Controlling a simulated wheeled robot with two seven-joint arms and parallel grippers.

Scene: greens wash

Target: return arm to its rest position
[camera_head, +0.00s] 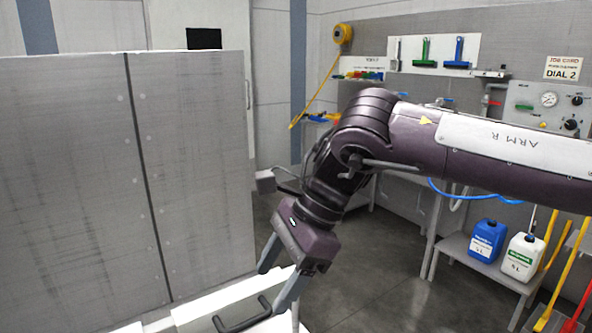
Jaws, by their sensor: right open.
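My right arm (480,145), dark purple with a white "ARM R" plate, reaches in from the right edge across the middle of the view. Its gripper (277,288) hangs down and to the left, with its two grey fingers apart and nothing seen between them. The fingers are in front of or over a white surface (205,308) with a dark handle (240,318) at the bottom; I cannot tell whether they touch it. My left gripper is not in view.
A tall grey panel (195,170) fills the left. A low bench at right holds a blue canister (487,240) and a white canister (521,257). Yellow-handled tools (553,270) stand at the far right. A control panel (548,105) hangs on the back wall. Dark floor (385,270) is open between.

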